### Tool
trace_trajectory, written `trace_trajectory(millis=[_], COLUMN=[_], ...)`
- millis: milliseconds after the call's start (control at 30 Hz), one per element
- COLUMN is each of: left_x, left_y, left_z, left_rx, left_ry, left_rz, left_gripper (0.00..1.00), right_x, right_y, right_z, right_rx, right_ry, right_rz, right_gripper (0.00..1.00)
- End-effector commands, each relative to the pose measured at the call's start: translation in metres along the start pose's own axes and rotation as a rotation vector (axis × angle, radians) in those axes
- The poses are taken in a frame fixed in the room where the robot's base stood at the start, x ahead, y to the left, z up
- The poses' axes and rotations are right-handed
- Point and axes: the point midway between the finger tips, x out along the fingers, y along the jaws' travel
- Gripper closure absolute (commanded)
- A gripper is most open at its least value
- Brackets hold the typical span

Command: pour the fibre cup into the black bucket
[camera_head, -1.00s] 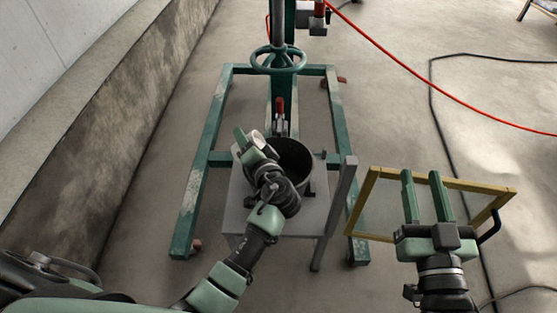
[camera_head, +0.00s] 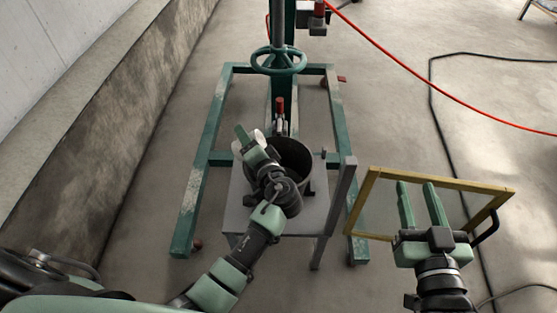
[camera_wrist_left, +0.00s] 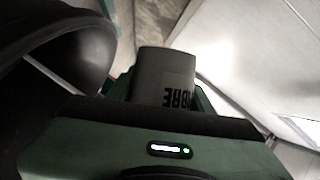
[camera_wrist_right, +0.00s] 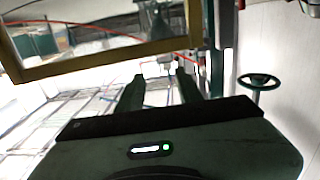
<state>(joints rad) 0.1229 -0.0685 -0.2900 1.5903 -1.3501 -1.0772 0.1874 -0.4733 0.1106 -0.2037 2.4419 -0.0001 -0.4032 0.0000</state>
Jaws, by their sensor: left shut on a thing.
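The black bucket (camera_head: 296,155) stands on a small grey table. My left gripper (camera_head: 250,142) is at the bucket's left rim and is shut on the fibre cup (camera_head: 260,135). In the left wrist view the grey cup (camera_wrist_left: 165,75) is between the fingers, with part of its lettering visible, and the dark bucket (camera_wrist_left: 50,60) is close on the left. The cup's mouth and contents are hidden, and I cannot tell how far it is tilted. My right gripper (camera_head: 415,184) is open and empty, over the yellow frame in the head view.
The grey table (camera_head: 238,205) has an upright post at its right. A green stand (camera_head: 195,195) with a handwheel (camera_head: 279,61) surrounds it behind. A yellow frame (camera_head: 358,205) with a clear pane is at right. A red hose (camera_head: 400,70) and black cable (camera_head: 433,105) cross the floor.

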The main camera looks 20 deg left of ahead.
Motion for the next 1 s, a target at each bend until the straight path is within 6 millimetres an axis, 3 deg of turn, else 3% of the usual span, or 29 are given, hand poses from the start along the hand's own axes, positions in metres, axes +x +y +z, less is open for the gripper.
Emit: trace_trajectory(millis=[1000], left_x=[0.001], left_y=[0.006], left_z=[0.001], left_rx=[0.106], left_ry=[0.001], left_rz=[-0.038], left_gripper=[0.91], right_x=[0.002], right_y=[-0.003], right_z=[-0.019], right_rx=[0.001], right_ry=[0.090], right_rz=[-0.007], right_gripper=[0.64])
